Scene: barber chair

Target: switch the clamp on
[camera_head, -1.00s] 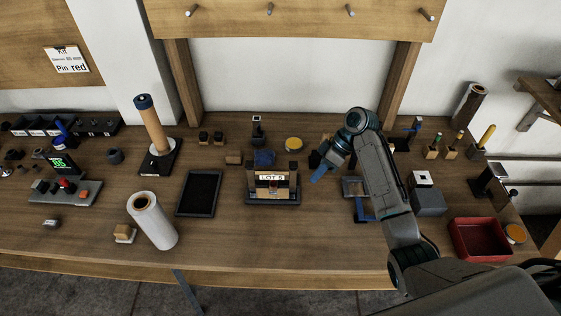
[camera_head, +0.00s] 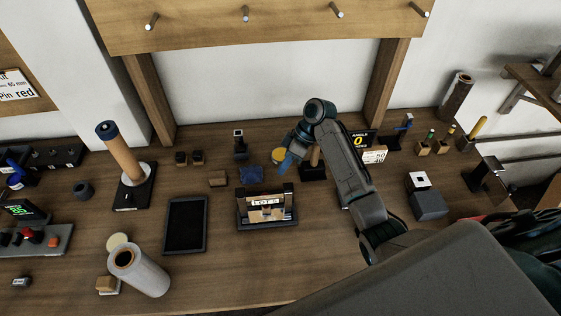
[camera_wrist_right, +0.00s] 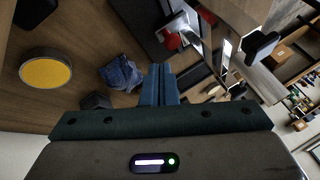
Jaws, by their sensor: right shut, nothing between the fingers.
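A dark fixture with a wooden block and a "LOT 5" sign (camera_head: 266,207) stands mid-table in the head view. I cannot tell for sure that it is the clamp, and no switch state is readable. My right gripper (camera_head: 285,164) is above the table, behind and slightly right of the fixture, apart from it. Its blue fingers point down and are shut with nothing between them. In the right wrist view the shut fingers (camera_wrist_right: 158,84) show near a red part (camera_wrist_right: 172,41) beyond the tips; it cannot be identified surely. My left gripper is not in view.
A crumpled blue cloth (camera_head: 251,174) and a yellow round tin (camera_head: 279,155) lie near the gripper. A black tray (camera_head: 185,224) is left of the fixture, and a grey box (camera_head: 428,203) is farther right. A control panel with a red button (camera_head: 31,235) is far left.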

